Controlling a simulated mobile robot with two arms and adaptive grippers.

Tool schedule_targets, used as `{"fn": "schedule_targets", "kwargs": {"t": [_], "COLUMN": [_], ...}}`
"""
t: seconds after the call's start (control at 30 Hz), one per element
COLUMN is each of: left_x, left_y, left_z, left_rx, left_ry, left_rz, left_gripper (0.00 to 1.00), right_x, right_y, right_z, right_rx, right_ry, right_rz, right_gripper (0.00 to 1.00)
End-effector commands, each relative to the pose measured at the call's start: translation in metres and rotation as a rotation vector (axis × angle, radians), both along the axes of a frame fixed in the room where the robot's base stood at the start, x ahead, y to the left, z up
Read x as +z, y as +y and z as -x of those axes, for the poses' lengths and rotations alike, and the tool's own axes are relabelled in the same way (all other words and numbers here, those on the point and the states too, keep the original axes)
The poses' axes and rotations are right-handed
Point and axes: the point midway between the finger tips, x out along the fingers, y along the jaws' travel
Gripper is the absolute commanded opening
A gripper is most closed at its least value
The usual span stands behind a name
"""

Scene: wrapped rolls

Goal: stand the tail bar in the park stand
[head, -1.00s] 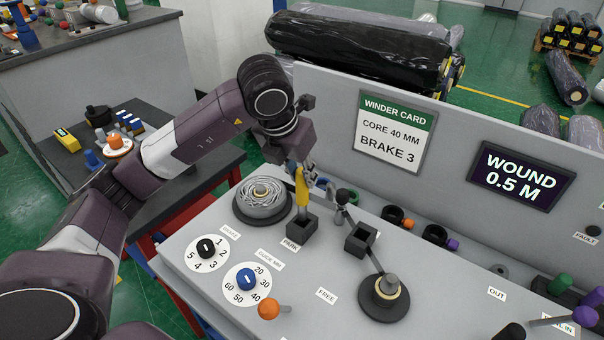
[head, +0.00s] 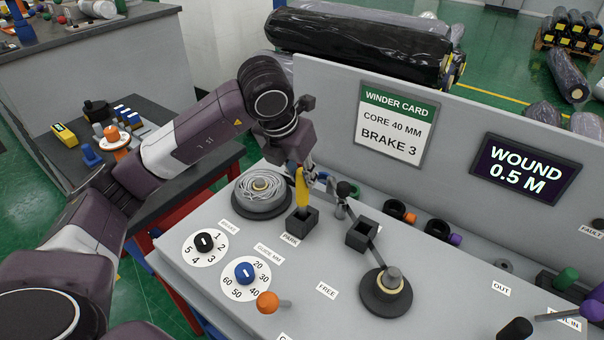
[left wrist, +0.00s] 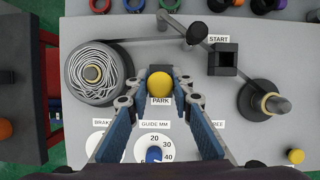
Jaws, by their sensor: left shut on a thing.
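The tail bar (head: 302,188), with a yellow grip, is upright in my left gripper (head: 305,172). The gripper is shut on its upper part. The park stand (head: 302,222) is a dark square socket by the PARK label. The bar's lower end is at the stand's mouth; how deep it sits, I cannot tell. In the left wrist view the bar's round yellow top (left wrist: 159,85) is between the blue-padded fingers (left wrist: 159,95) and hides part of the park stand (left wrist: 158,70). My right gripper is out of view.
A wound roll (head: 262,192) stands just left of the park stand. A second square socket (head: 361,236) and a dark spool (head: 386,293) stand to the right. A black-knobbed lever (head: 343,190) is close beside my gripper.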

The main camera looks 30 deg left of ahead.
Motion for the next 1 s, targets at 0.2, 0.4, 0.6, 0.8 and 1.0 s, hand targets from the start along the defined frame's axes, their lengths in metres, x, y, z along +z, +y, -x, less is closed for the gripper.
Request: {"fn": "schedule_targets", "kwargs": {"t": [0.2, 0.4, 0.6, 0.8, 1.0], "left_x": [-0.006, -0.011, -0.016, -0.021, -0.025], "left_y": [0.000, 0.000, 0.000, 0.000, 0.000], "left_z": [0.000, 0.000, 0.000, 0.000, 0.000], "left_rx": [0.000, 0.000, 0.000, 0.000, 0.000], "left_ry": [-0.002, -0.002, -0.002, -0.001, -0.002], "left_rz": [0.000, 0.000, 0.000, 0.000, 0.000], "left_gripper": [0.00, 0.00, 0.00, 0.00, 0.22], "right_x": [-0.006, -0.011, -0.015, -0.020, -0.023], "right_y": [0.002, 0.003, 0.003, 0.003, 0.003], "right_z": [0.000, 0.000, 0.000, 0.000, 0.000], "right_rx": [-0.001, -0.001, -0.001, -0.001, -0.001], "right_ry": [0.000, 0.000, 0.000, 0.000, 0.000], "right_rz": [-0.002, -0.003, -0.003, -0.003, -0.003], "right_gripper": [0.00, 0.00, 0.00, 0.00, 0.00]}}
